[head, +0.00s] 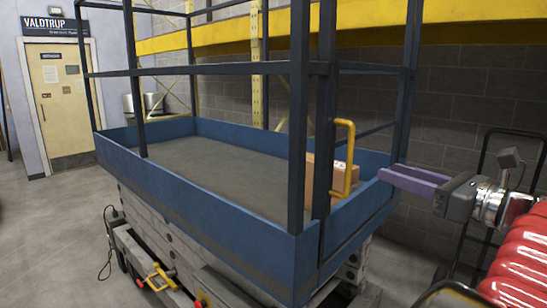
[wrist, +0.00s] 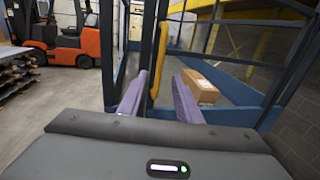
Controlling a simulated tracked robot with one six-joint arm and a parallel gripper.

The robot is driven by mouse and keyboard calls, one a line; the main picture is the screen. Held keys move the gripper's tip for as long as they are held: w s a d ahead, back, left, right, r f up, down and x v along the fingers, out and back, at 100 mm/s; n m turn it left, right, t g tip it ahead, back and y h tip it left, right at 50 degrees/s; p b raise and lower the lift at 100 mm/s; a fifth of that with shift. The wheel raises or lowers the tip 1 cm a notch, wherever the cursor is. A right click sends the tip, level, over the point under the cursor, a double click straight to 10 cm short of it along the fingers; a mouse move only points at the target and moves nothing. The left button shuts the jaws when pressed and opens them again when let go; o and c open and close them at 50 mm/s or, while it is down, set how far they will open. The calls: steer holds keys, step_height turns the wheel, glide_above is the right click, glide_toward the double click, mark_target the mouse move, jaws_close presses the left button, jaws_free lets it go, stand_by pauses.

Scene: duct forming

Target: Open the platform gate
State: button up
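The platform gate (head: 365,131) is a dark blue railed frame at the near right end of the blue lift platform (head: 215,225). It looks shut, in line with that end. Its yellow handle (head: 351,160) is an upright bar beside the dark corner post; in the wrist view the handle (wrist: 155,78) shows between my finger tips. My gripper (head: 382,175) has purple fingers and is to the right of the handle, with a gap between them in the head view. In the wrist view my gripper (wrist: 160,75) is open and empty. Any latch is too small to make out.
A cardboard box (wrist: 198,88) lies on the platform floor behind the gate. An orange forklift (wrist: 75,42) and stacked sheets (wrist: 18,72) stand at left in the wrist view. A hand truck (head: 483,165) leans near the block wall. Open floor (head: 45,230) lies left of the platform.

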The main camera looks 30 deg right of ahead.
glide_above(346, 191)
steer(key=shift+w+d, duration=0.25)
steer(key=shift+d, duration=0.05)
stand_by(0.5)
steer(key=shift+c, duration=0.4)
jaws_close()
